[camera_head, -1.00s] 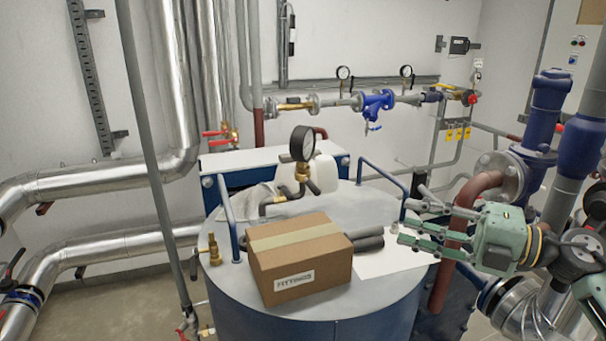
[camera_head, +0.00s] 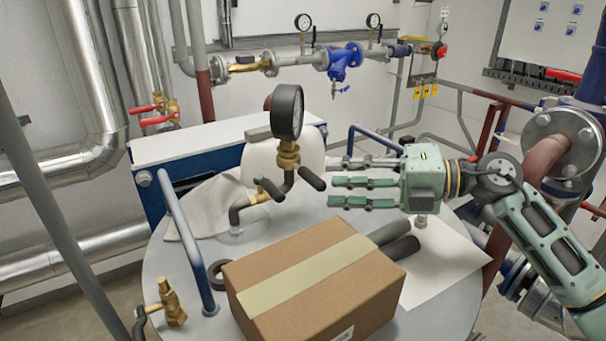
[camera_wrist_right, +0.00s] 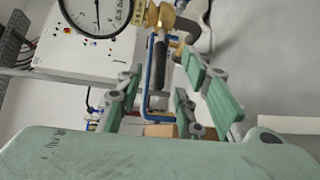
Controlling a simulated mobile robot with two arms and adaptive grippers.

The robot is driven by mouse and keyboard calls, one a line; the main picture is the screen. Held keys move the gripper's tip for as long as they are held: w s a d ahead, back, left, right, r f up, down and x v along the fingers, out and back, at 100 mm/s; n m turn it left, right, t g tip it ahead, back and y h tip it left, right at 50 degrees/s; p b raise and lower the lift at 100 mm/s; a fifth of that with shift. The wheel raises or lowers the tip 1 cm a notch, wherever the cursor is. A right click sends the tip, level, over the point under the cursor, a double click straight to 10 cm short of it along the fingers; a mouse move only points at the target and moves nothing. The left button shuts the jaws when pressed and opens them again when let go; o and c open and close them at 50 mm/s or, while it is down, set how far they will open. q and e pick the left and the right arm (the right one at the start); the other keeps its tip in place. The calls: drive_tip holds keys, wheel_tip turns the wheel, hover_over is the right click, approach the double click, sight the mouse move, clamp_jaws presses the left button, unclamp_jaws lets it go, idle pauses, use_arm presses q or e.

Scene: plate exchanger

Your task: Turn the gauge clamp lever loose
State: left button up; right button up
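In the right wrist view the gauge (camera_wrist_right: 98,14) is at the top, and the black lever (camera_wrist_right: 161,64) shows between the spread fingers (camera_wrist_right: 166,88). I see no contact. My left gripper is not in view.
A cardboard box (camera_head: 315,282) and dark tubes (camera_head: 396,242) lie on the tank top, below my right gripper. A white canister (camera_head: 262,165) stands behind the gauge. A blue handrail (camera_head: 188,240) is at left, a paper sheet (camera_head: 445,262) at right.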

sight(311, 173)
drive_tip(key=p+x, duration=0.1)
drive_tip(key=x, duration=0.1)
drive_tip(key=p+x, duration=0.1)
drive_tip(key=x, duration=0.2)
drive_tip(key=shift+s+a+r, duration=0.1)
drive_tip(key=shift+a+r, duration=0.05)
drive_tip(key=shift+r, duration=0.05)
drive_tip(key=shift+a+f, duration=0.1)
drive_tip(key=shift+a, duration=0.25)
drive_tip(key=shift+a+f, duration=0.15)
drive_tip(key=shift+a, duration=0.05)
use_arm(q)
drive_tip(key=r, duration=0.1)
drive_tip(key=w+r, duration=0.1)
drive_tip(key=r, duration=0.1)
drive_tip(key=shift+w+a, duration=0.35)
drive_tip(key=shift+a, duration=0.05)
use_arm(e)
drive_tip(key=shift+d, duration=0.1)
drive_tip(key=shift+c, duration=0.2)
drive_tip(key=c, duration=0.7)
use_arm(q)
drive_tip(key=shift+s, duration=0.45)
use_arm(e)
clamp_jaws()
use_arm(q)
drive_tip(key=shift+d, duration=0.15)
